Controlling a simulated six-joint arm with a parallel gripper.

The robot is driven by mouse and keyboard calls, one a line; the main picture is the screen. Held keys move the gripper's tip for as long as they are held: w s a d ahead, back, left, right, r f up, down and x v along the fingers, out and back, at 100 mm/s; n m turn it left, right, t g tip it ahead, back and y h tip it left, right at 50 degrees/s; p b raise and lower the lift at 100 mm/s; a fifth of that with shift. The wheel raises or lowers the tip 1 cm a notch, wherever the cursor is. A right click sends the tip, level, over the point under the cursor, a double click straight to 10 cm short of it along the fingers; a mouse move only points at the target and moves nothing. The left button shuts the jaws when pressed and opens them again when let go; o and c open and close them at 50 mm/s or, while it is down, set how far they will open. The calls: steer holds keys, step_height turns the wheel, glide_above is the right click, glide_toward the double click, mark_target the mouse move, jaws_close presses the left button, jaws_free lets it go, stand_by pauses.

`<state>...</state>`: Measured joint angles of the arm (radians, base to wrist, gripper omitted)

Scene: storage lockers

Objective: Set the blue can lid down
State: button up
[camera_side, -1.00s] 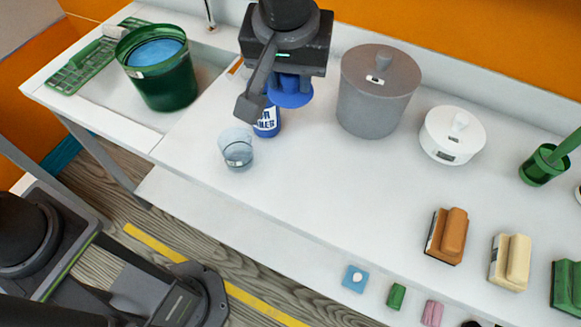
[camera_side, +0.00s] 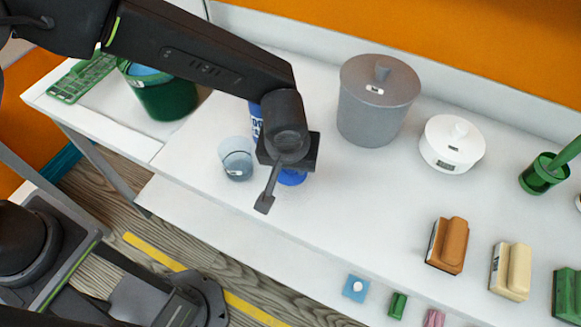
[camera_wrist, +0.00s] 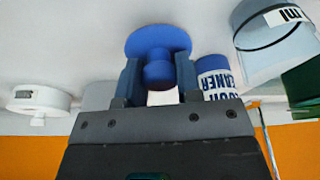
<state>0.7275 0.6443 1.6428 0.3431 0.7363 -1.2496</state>
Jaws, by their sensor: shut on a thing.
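The blue can lid (camera_wrist: 150,42) is a round disc with a knob, and my gripper (camera_wrist: 158,80) is shut on that knob in the wrist view. In the side view the lid (camera_side: 292,178) shows partly below my gripper (camera_side: 287,165), over the white table; whether it touches the table I cannot tell. The blue can (camera_side: 256,122) with a white label stands behind my arm, partly hidden.
A clear cup (camera_side: 237,160) stands close left of my gripper. A grey lidded pot (camera_side: 375,110) and a white lidded jar (camera_side: 452,145) stand to the right. A green bucket (camera_side: 165,95) is at the left. The table front right of my gripper is clear.

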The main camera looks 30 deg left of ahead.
steer(key=shift+f, duration=1.4)
steer(key=o, duration=0.9)
steer(key=shift+f, duration=0.15)
steer(key=v, duration=1.2)
steer(key=shift+r, duration=0.2)
